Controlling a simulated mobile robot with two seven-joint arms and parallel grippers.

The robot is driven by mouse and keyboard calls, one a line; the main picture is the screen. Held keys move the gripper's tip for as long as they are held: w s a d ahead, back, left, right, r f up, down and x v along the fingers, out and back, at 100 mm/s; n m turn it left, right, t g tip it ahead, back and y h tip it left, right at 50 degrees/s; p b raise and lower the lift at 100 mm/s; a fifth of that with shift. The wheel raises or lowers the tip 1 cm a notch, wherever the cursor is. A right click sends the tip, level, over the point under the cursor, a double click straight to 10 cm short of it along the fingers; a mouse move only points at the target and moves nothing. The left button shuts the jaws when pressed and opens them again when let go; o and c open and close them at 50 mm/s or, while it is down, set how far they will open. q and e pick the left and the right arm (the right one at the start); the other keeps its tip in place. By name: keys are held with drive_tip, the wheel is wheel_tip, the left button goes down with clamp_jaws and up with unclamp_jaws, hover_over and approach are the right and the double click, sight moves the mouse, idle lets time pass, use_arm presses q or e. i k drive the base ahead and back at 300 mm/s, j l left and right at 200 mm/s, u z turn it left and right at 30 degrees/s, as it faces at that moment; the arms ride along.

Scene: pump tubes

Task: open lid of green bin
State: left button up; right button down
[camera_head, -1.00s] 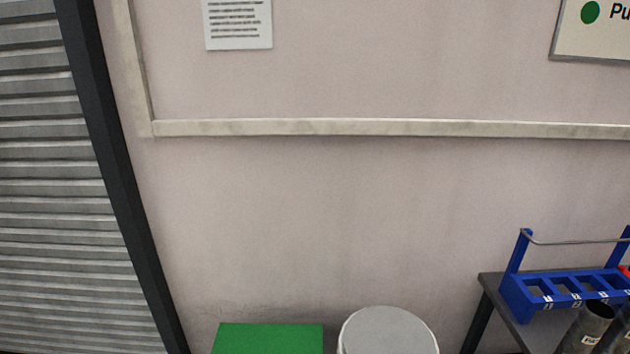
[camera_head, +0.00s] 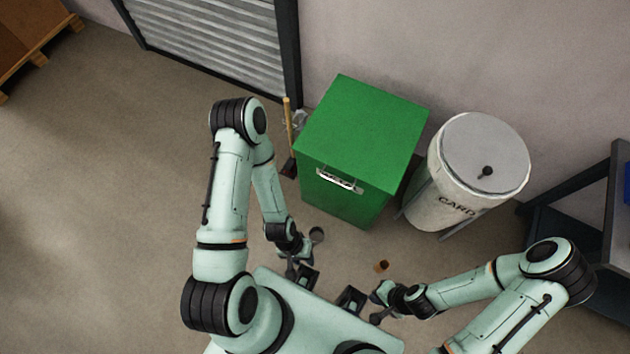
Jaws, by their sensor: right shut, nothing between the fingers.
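The green bin (camera_head: 345,175) stands against the wall near the middle of the camera_head view. Its flat green lid (camera_head: 365,122) is down, and a metal handle (camera_head: 340,180) is on its front face. My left gripper (camera_head: 304,277) hangs low in front of the bin, apart from it; its fingers are too small and dark to read. My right gripper (camera_head: 351,301) is shut and empty, close to the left gripper and apart from the bin. Both grippers are near my body.
A white round bin marked CARD (camera_head: 443,200) with a grey lid stands right of the green bin. A wooden-handled broom (camera_head: 289,130) is at its left. A dark table (camera_head: 590,210) is at right. A small brown cup-like item (camera_head: 381,266) lies on the floor. Floor at left is clear.

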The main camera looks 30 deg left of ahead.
sight(366, 133)
drive_tip(key=k+j, duration=0.25)
drive_tip(key=j, duration=0.2)
drive_tip(key=k+j, duration=0.25)
drive_tip(key=j, duration=0.2)
drive_tip(key=j+z, duration=0.1)
drive_tip(key=j, duration=0.95)
drive_tip(key=i+j, duration=0.5)
drive_tip(key=i, duration=0.15)
